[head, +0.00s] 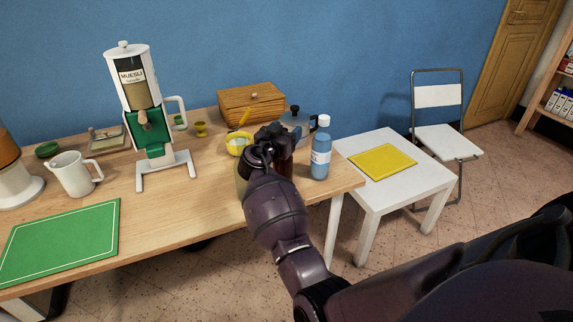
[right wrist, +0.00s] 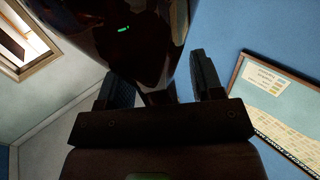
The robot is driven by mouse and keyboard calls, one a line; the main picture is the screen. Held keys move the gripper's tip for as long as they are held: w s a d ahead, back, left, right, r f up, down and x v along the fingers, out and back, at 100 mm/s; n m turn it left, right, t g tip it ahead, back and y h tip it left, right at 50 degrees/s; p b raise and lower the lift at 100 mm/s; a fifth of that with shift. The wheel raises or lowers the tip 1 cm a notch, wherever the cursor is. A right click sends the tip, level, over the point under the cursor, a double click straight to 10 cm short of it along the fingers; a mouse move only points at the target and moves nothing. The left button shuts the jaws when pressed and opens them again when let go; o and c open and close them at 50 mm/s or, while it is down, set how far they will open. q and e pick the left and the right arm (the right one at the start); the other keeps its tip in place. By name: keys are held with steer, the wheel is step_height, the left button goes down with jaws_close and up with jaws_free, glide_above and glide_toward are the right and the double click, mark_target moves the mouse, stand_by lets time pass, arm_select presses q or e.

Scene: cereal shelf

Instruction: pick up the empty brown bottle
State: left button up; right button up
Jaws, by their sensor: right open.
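My right gripper (head: 272,142) is over the right end of the wooden table, its arm reaching in from the lower right. In the right wrist view its two fingers (right wrist: 162,80) stand apart, with a dark, glossy brown shape (right wrist: 145,40) between and beyond them. This looks like the brown bottle, but only part of it shows; I cannot tell whether the fingers touch it. In the head view a dark brown patch (head: 286,166) shows just beside the gripper, and the gripper and wrist hide most of it. My left gripper is not in view.
A blue bottle with a white cap (head: 321,150) stands close right of the gripper. A yellow bowl (head: 237,150) and a lidded pot (head: 296,120) are close by. The muesli dispenser (head: 132,75) stands further left. A white side table (head: 425,180) is on the right.

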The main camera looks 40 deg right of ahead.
jaws_close()
stand_by(0.4)
steer(key=shift+r, duration=0.1)
